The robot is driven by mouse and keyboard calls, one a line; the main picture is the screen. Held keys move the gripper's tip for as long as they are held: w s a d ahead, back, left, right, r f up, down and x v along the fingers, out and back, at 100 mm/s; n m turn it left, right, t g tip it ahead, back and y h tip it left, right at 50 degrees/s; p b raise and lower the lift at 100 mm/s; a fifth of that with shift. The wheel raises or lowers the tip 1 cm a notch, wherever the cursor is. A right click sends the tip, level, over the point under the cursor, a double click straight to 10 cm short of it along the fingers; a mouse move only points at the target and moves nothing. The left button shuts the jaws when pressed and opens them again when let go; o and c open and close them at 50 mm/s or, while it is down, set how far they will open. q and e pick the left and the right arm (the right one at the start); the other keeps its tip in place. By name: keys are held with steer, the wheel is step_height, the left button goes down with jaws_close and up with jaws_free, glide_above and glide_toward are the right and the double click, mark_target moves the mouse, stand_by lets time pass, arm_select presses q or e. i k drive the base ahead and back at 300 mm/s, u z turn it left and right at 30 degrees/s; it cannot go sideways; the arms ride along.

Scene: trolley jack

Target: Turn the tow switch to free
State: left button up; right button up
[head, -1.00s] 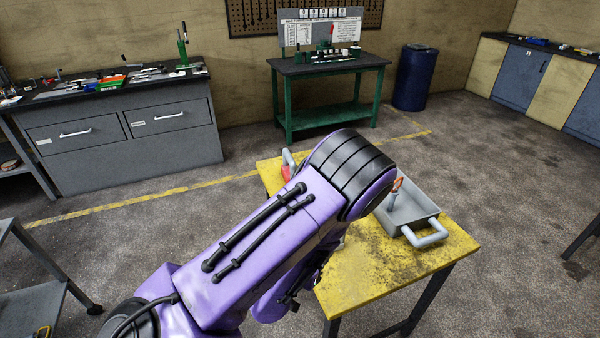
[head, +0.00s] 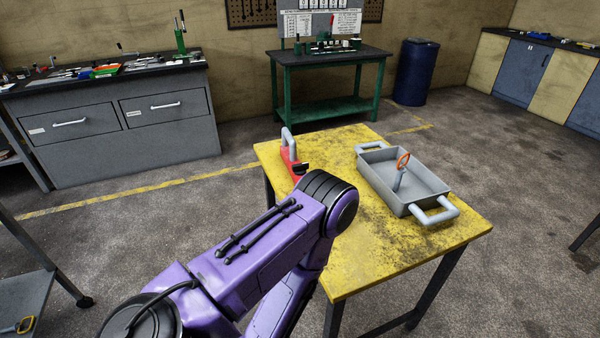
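On a yellow worn table (head: 380,240) stands a grey open tray (head: 437,187) with a tubular handle at each end. An orange ring (head: 403,161) on a grey stem rises from inside the tray. A red object (head: 292,168) with an upright grey handle (head: 288,143) is at the table's left edge, partly hidden by my arm. No part is clearly readable as the tow switch. My purple arm comes in from the lower left, with its bend over the table's left side. Neither gripper shows; the end of the arm is hidden or out of frame.
A grey drawer cabinet (head: 115,125) with tools stands at the back left. A green bench (head: 328,100) and a blue barrel (head: 412,72) are behind the table. A low cart (head: 25,300) is at the lower left. The table's front right surface is clear.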

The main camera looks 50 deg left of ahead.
mark_target(300, 169)
steer(key=z, duration=1)
steer(key=i, duration=0.85)
steer(key=u, duration=2.95)
steer(key=i, duration=0.5)
steer(key=u, duration=0.05)
